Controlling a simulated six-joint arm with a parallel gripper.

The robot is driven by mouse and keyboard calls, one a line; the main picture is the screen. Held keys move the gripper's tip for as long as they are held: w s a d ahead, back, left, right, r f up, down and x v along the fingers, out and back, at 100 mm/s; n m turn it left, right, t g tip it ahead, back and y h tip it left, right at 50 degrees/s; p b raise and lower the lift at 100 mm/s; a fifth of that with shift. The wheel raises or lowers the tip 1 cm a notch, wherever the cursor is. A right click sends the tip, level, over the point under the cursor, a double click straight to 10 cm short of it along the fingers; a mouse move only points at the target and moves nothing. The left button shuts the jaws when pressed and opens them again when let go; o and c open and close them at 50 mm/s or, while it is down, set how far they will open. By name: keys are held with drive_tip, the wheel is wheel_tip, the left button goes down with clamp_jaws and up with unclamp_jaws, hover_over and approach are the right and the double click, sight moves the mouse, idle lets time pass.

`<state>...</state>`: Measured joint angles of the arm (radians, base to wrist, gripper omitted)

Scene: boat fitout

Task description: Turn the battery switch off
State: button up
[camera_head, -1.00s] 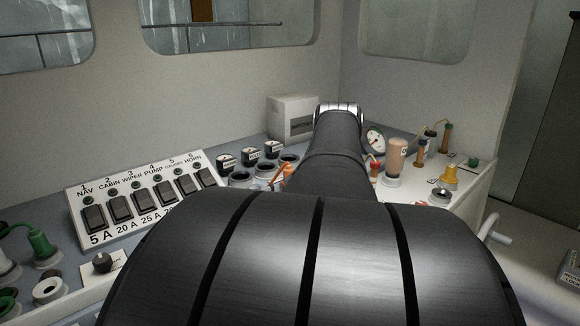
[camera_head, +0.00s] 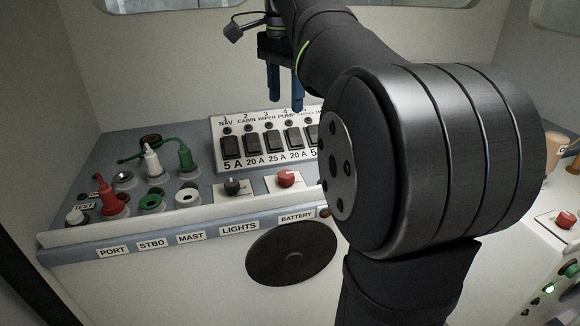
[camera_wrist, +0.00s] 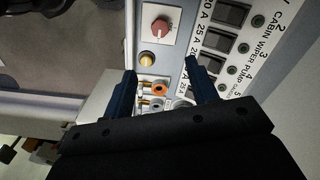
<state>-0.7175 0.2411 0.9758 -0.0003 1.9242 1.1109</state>
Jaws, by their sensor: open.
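The battery switch is a red knob (camera_head: 288,178) on a white plate, above the BATTERY label (camera_head: 296,216) on the console's front edge. A red knob on a white plate also shows in the wrist view (camera_wrist: 161,28), seemingly the same switch. Its exact pointer angle is too small to read. My gripper (camera_head: 285,100) hangs above the breaker panel with its blue fingers apart and nothing between them. In the wrist view my gripper (camera_wrist: 161,68) is open, and the red knob lies beyond its fingertips, apart from them.
A black knob (camera_head: 232,186) sits left of the switch, above the LIGHTS label. The breaker panel (camera_head: 268,123) with several rockers stands behind. Red, white and green plugs (camera_head: 185,156) with a cable stand at left. Another red knob (camera_head: 566,218) is at far right.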

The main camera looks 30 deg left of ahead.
sight(286, 173)
wheel_tip(286, 173, down, 17)
drive_tip(key=shift+f, duration=0.15)
idle(0.4)
drive_tip(key=c, duration=1)
drive_tip(key=shift+o, duration=0.2)
